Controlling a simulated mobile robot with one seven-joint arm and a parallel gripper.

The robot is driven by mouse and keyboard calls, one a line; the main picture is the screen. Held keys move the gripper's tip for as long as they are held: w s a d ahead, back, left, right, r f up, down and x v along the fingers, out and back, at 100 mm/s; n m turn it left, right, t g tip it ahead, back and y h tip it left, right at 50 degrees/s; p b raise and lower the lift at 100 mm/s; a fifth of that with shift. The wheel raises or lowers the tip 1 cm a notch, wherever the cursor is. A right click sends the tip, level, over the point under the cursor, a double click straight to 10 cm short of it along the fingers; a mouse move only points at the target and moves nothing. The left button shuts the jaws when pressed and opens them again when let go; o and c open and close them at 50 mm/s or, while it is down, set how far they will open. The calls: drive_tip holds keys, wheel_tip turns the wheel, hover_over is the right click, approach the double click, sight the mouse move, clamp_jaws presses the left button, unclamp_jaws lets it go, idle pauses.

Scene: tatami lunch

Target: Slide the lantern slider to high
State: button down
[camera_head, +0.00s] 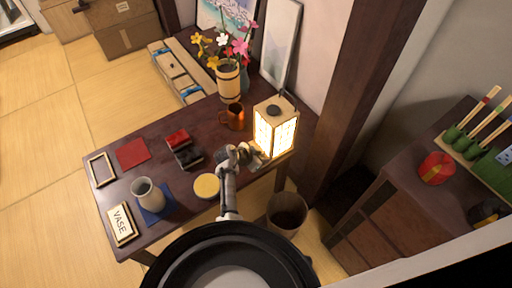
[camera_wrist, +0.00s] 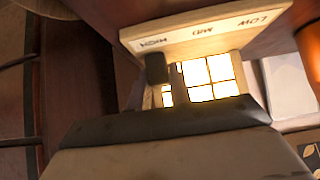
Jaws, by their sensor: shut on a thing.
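The lantern (camera_head: 275,128) is lit and stands at the right end of the dark table. In the wrist view its glowing paper panes (camera_wrist: 210,78) sit beside a pale wooden board (camera_wrist: 200,27) marked HIGH, MID and LOW, seen upside down. The black slider knob (camera_wrist: 157,68) is at the HIGH end of the board. My gripper (camera_head: 252,160) is at the lantern's lower front and is shut on the knob. Its dark fingers fill the lower wrist view, so the exact contact is partly hidden.
A copper mug (camera_head: 232,117) stands left of the lantern, with a flower vase (camera_head: 229,82) behind.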

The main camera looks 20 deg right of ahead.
drive_tip(key=shift+s+d+f, duration=0.1)
drive_tip(key=shift+s, duration=0.15)
drive_tip(key=c, duration=1.3)
unclamp_jaws()
drive_tip(key=shift+s, duration=0.1)
drive_tip(key=shift+a+r, duration=0.25)
drive_tip(key=shift+r, duration=0.1)
drive_tip(key=b+v, duration=0.1)
drive_tip(key=v, duration=1.2)
